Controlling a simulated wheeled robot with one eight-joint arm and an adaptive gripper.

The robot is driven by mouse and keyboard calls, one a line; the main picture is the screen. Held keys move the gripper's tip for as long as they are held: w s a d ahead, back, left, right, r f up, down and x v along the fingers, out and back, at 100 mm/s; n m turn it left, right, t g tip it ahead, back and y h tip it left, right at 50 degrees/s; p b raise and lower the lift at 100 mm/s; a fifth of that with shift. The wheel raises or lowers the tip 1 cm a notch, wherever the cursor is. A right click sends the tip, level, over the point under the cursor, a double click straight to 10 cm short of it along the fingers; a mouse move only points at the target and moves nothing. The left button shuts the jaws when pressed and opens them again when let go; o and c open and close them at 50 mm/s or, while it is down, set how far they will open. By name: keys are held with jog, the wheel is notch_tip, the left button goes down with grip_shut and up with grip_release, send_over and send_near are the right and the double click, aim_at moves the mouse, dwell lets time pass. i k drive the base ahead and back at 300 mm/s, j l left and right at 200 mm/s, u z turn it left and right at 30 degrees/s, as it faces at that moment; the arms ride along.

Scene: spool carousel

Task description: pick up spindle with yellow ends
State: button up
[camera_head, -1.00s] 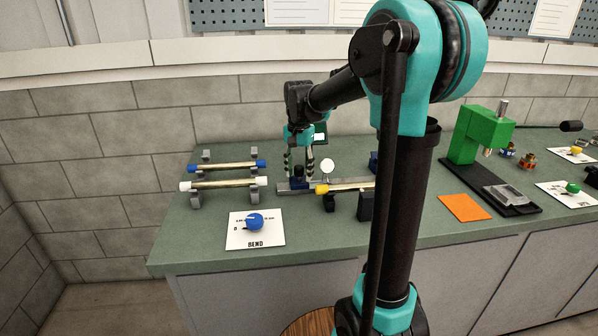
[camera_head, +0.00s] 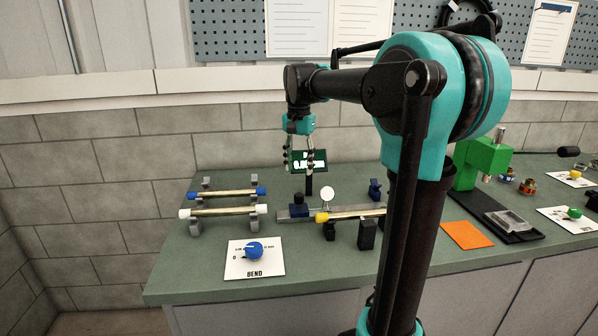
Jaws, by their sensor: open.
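The spindle with yellow ends (camera_head: 352,213) lies across dark supports in the middle of the bench. Its left yellow end shows; its right end is hidden behind my arm. My gripper (camera_head: 302,170) is open and empty, pointing down, above and to the left of the yellow end. A spindle with blue ends (camera_head: 228,193) and one with white ends (camera_head: 225,211) lie on grey stands to the left.
A metal fixture (camera_head: 298,213) with a dark blue block and a round white dial (camera_head: 327,195) stand close by the yellow spindle. A panel with a blue knob (camera_head: 254,251) lies in front. A green press (camera_head: 482,160) and an orange sheet (camera_head: 467,235) are at right.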

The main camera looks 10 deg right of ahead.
aim_at(345, 216)
jog(key=k, duration=1)
